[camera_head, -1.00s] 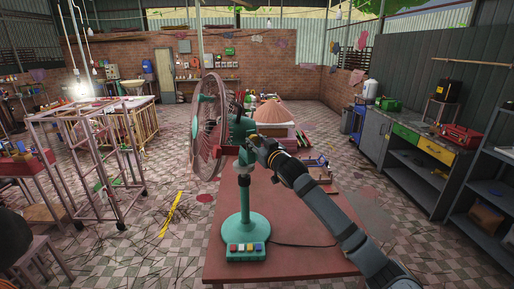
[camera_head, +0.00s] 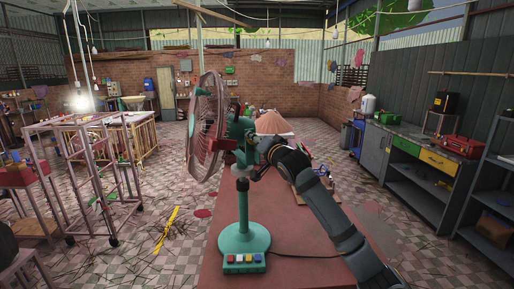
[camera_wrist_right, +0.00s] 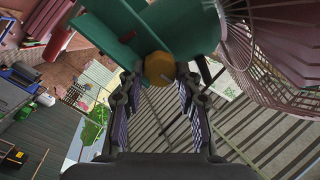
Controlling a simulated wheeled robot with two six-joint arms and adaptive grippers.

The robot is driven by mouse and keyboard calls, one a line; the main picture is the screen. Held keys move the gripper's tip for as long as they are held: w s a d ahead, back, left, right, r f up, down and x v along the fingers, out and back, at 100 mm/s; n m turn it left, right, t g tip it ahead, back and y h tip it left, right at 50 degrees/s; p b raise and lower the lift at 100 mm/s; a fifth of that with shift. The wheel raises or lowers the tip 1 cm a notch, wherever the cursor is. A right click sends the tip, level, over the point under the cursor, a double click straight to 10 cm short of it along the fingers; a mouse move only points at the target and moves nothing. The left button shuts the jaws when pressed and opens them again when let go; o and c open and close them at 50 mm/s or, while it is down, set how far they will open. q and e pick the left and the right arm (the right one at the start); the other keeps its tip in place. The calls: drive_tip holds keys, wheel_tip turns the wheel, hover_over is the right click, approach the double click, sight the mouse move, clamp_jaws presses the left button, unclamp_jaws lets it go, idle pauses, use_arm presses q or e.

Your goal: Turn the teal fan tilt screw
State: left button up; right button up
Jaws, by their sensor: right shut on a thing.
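The teal fan (camera_head: 243,238) stands upright on the red table, with its caged head (camera_head: 205,122) facing left. Its teal body also shows in the wrist view (camera_wrist_right: 185,25). The tilt screw, a yellow-orange knob (camera_wrist_right: 158,68), sits at the teal bracket between the fingertips of my right gripper (camera_wrist_right: 159,80). The gripper is shut on it. In the head view, my right gripper (camera_head: 255,154) reaches the fan's neck from the right, and the wrist hides the screw there. My left gripper is not in view.
The red table (camera_head: 300,255) carries the fan, and a cone-shaped brown heap (camera_head: 272,122) shows behind it. A metal frame rack (camera_head: 90,180) stands to the left. A workbench with drawers (camera_head: 420,160) and shelving line the right wall.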

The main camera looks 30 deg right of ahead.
drive_tip(key=shift+f+m+b, duration=0.25)
drive_tip(key=shift+m+b, duration=0.25)
drive_tip(key=shift+m, duration=0.2)
drive_tip(key=shift+r, duration=0.1)
drive_tip(key=o, duration=0.9)
drive_tip(key=shift+w, duration=0.1)
drive_tip(key=shift+c, duration=0.2)
drive_tip(key=o, duration=0.3)
drive_tip(key=shift+w+a, duration=0.15)
drive_tip(key=shift+w, duration=0.15)
wheel_tip(320, 180, up, 10)
